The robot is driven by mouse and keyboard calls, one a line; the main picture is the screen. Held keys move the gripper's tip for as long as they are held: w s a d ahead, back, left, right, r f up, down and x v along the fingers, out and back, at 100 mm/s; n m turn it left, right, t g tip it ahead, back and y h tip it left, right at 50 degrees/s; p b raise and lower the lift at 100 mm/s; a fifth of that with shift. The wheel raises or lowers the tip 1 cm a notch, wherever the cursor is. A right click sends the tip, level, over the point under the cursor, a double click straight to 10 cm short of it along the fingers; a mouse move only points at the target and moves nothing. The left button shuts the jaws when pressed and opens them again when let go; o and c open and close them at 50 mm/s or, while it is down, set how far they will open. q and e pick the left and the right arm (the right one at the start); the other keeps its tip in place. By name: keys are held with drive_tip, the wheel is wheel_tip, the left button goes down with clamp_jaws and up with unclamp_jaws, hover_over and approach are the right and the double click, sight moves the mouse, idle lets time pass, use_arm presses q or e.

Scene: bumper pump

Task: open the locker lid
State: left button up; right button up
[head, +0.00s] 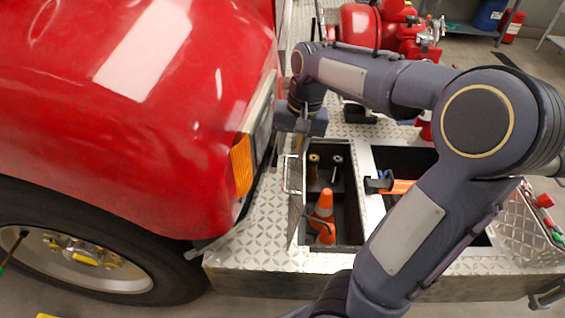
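The locker lid (295,205) stands raised, seen nearly edge-on, along the left side of an open compartment in the diamond-plate bumper deck. A pale metal handle (286,174) sits on its left face. My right gripper (298,143) points down just beyond the lid's far end, close to the lid. Its fingers are small and partly hidden, so their opening and any contact with the lid are unclear. My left gripper is not in view.
The red truck body (140,110) with its headlight and amber lamp rises close on the left of the lid. A second open compartment holds an orange-and-blue item (395,186). A red pump (365,30) stands behind.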

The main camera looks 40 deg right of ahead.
sight(286, 171)
drive_tip(key=f, duration=0.2)
drive_tip(key=w+f, duration=0.1)
drive_tip(key=f, duration=0.4)
drive_tip(key=shift+w+a+f, duration=0.1)
drive_tip(key=shift+w+f, duration=0.15)
drive_tip(key=shift+f, duration=0.1)
clamp_jaws()
